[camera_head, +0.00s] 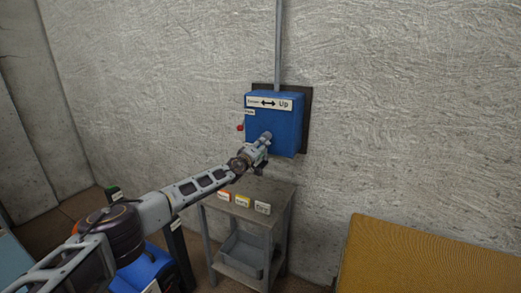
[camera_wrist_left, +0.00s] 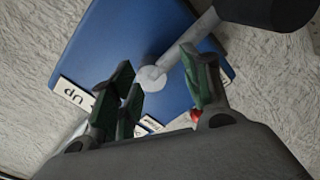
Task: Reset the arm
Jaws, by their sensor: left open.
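A blue wall box (camera_head: 285,130) carries a label with a double arrow between a small word and "Up". In the head view my left gripper (camera_head: 259,155) is at the box's lower left front and partly hides it. In the left wrist view the blue box (camera_wrist_left: 105,45) fills the middle. A grey lever (camera_wrist_left: 180,55) rises from its round pivot on the box to a dark knob (camera_wrist_left: 265,8). My left gripper (camera_wrist_left: 160,75) is open, with green-padded fingers on either side of the lever's lower part. I cannot tell whether they touch it.
A small red knob (camera_head: 240,128) is on the box's left side. Below stands a grey shelf table (camera_head: 238,207) with several small labelled blocks. An orange-brown panel (camera_head: 430,260) is at the lower right. A conduit (camera_head: 278,45) runs up the rough wall.

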